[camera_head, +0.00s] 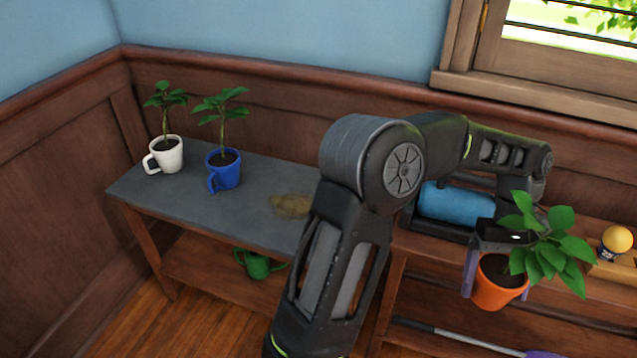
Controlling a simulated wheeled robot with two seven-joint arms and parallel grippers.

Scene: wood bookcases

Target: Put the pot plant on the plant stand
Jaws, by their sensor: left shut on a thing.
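The pot plant, an orange pot (497,287) with green leaves (548,245), is at the right. My left gripper (498,272) is shut on the orange pot, with a finger on each side. The pot looks upright, held in front of the wood bookcase. The grey-topped wood stand (237,217) stands in the left corner. It bears a white mug with a plant (166,156) and a blue mug with a plant (224,172). My left arm hides the right end of the grey top. My right gripper does not show.
A brownish patch (291,206) lies on the grey top. A green watering can (257,264) is on the shelf below. A blue rolled thing (455,203) and a yellow ball-like thing (616,240) are at the right. A long-handled tool (460,341) lies low at the right.

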